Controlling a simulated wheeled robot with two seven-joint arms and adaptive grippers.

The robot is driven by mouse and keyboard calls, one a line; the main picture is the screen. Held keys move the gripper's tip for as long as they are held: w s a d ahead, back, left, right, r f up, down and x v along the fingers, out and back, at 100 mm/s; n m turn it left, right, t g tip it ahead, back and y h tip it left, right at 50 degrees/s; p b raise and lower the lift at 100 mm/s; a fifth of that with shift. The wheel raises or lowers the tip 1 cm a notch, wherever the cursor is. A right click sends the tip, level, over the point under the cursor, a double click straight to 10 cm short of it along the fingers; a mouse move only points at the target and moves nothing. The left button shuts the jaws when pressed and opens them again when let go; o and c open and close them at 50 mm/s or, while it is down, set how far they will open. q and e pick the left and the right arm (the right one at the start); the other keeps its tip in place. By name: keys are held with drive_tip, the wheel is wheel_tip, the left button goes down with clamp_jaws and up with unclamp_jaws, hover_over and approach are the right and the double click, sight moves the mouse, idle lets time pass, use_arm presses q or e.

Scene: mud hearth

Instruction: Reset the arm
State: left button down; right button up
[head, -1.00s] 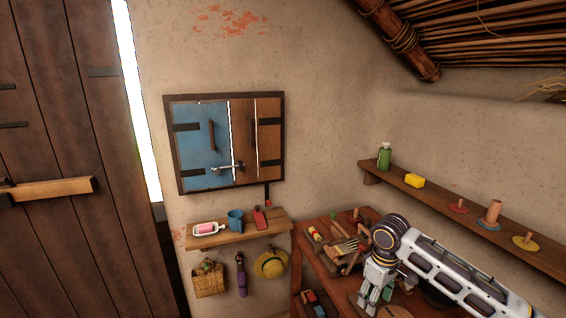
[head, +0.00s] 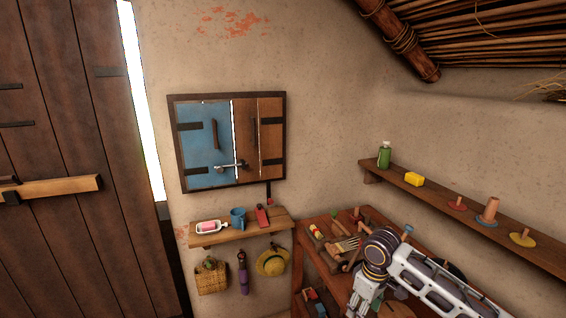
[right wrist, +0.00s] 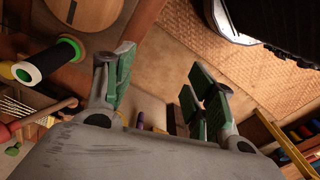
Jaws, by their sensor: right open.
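My right arm comes in from the lower right in the head view, over the workbench (head: 312,262). Its gripper (head: 362,306) points down near the bottom edge, and its tips are partly cut off there. In the right wrist view the right gripper (right wrist: 160,88) shows two green-padded fingers spread well apart. Nothing is between them; the floor shows through the gap. My left gripper is not in view.
A small shelf (head: 238,233) and a shuttered window (head: 228,142) are left. The wrist view shows a green-and-black cylinder (right wrist: 48,60) beside the gripper.

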drive_tip(key=s+a+f+t+y, duration=0.1)
drive_tip(key=s+a+f+y, duration=0.1)
drive_tip(key=s+a+f, duration=0.5)
drive_tip(key=s+d+f+m+t+h, duration=0.2)
drive_tip(key=s+d+m, duration=0.4)
drive_tip(key=s, duration=0.7)
wheel_tip(320, 180, down, 32)
drive_tip(key=s+d+g, duration=0.1)
drive_tip(key=s, duration=0.2)
drive_tip(key=s+d+f, duration=0.2)
drive_tip(key=s+f, duration=0.8)
drive_tip(key=s, duration=0.1)
drive_tip(key=s+d+f+n+g, duration=0.1)
drive_tip(key=s+d+f, duration=0.1)
drive_tip(key=s+f, duration=0.8)
drive_tip(key=shift+s+f, duration=0.4)
drive_tip(key=shift+s, duration=0.2)
